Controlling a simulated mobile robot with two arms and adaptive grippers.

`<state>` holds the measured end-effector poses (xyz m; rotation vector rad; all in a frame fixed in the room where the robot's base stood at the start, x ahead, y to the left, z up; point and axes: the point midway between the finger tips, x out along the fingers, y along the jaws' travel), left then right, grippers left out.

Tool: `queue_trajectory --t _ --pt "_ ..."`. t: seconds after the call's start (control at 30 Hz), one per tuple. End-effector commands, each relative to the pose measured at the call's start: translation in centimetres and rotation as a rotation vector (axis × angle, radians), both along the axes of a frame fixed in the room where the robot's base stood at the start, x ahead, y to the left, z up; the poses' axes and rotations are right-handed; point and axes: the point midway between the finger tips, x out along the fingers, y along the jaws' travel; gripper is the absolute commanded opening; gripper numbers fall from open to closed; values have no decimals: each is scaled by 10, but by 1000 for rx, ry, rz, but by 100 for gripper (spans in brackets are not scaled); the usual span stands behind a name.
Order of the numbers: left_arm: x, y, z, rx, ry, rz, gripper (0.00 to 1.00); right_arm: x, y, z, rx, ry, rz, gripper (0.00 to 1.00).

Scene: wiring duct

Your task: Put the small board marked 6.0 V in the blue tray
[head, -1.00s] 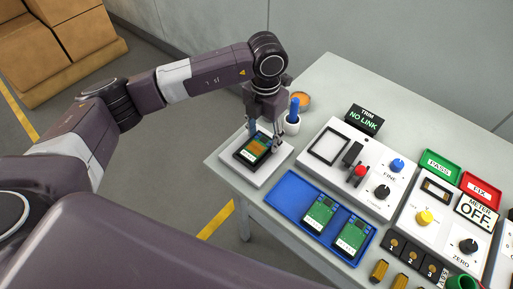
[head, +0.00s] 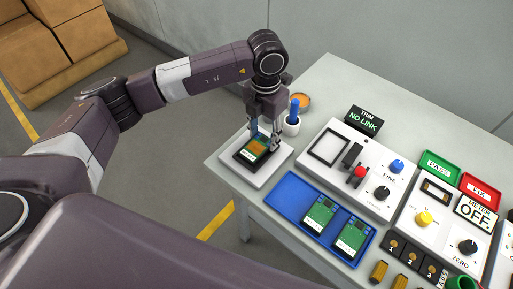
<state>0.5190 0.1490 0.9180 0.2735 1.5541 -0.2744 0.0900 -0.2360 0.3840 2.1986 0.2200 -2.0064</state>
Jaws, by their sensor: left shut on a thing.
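My left gripper (head: 263,138) is shut on a small green board (head: 253,150) with an orange patch and a white label. The board is at the white pad with a black nest (head: 260,175), at the table's left corner. It seems to sit slightly above the nest, but the gap is hard to judge. Its label is too small to read. The blue tray (head: 282,205) lies in front of the pad, to the right, with two similar green boards (head: 319,214) in its middle and right parts. Its left part is bare. My right gripper is not in view.
The trim panel (head: 365,170), with knobs and a red-topped lever, stands behind the tray. Green and red trays (head: 440,166) lie farther right.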

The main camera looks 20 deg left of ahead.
Motion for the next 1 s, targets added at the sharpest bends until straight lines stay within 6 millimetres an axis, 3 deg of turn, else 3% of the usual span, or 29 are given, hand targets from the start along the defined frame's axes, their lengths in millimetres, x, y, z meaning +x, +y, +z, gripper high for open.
queue_trajectory --t 0.6,1.0 --pt "0 0 32 0 0 0 20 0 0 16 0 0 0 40" --pt "0 0 33 0 0 0 20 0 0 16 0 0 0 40"
